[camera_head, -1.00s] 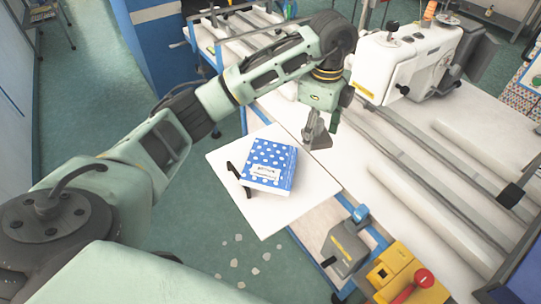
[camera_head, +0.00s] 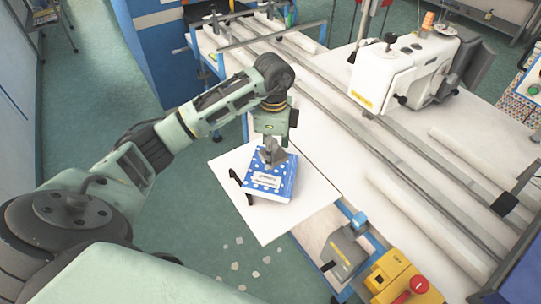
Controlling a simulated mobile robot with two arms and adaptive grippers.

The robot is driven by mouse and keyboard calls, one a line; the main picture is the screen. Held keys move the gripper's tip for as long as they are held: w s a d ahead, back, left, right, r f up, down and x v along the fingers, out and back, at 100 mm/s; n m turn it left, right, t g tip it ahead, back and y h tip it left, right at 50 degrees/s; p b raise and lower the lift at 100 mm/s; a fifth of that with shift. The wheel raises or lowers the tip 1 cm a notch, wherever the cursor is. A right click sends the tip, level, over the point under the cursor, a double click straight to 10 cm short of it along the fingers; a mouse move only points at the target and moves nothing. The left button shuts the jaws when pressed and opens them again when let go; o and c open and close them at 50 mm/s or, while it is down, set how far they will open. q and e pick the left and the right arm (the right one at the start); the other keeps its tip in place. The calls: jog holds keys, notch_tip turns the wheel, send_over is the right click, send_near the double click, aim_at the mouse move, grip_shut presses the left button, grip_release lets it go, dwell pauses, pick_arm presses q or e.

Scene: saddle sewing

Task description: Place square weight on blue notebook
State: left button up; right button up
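The blue notebook (camera_head: 258,189) with white dots and a white label lies on a white board (camera_head: 288,222) that juts out from the table. My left gripper (camera_head: 271,148) points down over the notebook's upper part. It is shut on a small grey block, the square weight (camera_head: 273,157). The weight is at or just above the cover; I cannot tell whether it touches. The fingers hide part of the weight and the notebook's far edge. My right gripper is not in view.
A black strap-like object (camera_head: 240,187) lies at the notebook's left edge. A white sewing machine (camera_head: 398,75) stands on the table behind, to the right. A grey device (camera_head: 346,252) and a yellow box with a red button (camera_head: 398,280) are at lower right.

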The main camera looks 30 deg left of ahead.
pick_arm(q)
jog(key=shift+s+a+f, duration=0.1)
jog(key=shift+a+f, duration=0.15)
jog(key=shift+f, duration=0.05)
notch_tip(320, 180, down, 3)
jog(key=shift+f+p, duration=0.1)
jog(key=shift+p, duration=0.8)
jog(key=shift+f, duration=0.2)
jog(key=shift+f, duration=0.3)
jog(key=o, duration=1.9)
